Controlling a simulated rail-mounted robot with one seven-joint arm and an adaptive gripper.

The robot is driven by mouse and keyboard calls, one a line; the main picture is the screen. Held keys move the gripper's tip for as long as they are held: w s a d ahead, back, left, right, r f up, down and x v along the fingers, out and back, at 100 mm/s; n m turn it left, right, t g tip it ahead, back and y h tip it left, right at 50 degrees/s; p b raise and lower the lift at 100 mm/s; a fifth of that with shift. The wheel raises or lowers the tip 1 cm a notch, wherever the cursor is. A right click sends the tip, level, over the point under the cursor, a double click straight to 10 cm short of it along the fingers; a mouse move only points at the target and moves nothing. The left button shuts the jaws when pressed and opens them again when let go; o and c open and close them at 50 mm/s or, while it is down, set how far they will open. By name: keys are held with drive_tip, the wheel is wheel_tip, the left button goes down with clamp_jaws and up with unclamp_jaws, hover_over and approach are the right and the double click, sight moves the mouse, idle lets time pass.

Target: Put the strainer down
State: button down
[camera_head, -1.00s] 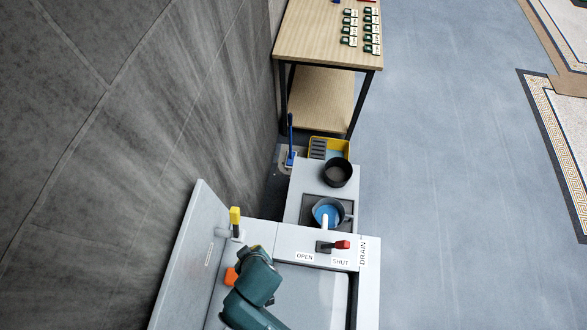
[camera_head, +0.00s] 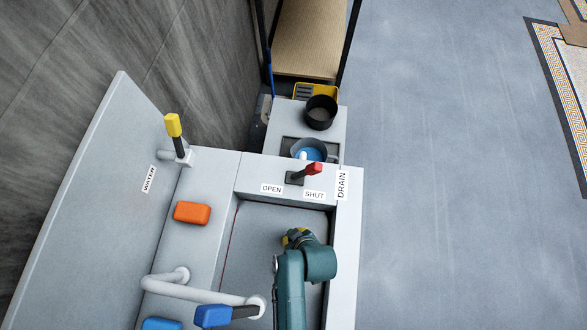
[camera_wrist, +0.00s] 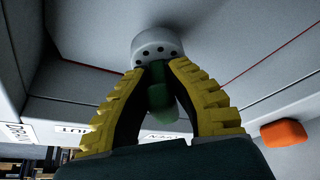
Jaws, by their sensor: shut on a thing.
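The strainer (camera_wrist: 152,48) shows in the wrist view as a pale grey round cup with dark holes and a green grip (camera_wrist: 160,98). My gripper (camera_wrist: 159,72) has yellow ribbed fingers and is shut on the green grip, with the cup beyond the fingertips. In the head view my gripper (camera_head: 297,238) is over the grey sink basin (camera_head: 262,226), and my arm hides the strainer. I cannot tell whether the strainer touches the basin floor.
An orange block (camera_head: 192,213) lies on the left ledge and a white spout (camera_head: 185,287) reaches over the basin. A red-tipped drain lever (camera_head: 308,170) stands at the far rim, a yellow-tipped water lever (camera_head: 176,132) at back left. Pots (camera_head: 321,112) stand beyond.

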wheel_tip(320, 180, down, 8)
drive_tip(key=shift+f+b, duration=0.1)
drive_tip(key=shift+b, duration=0.55)
drive_tip(key=c, duration=1.2)
unclamp_jaws()
drive_tip(key=shift+f, duration=0.1)
drive_tip(key=shift+o, duration=0.2)
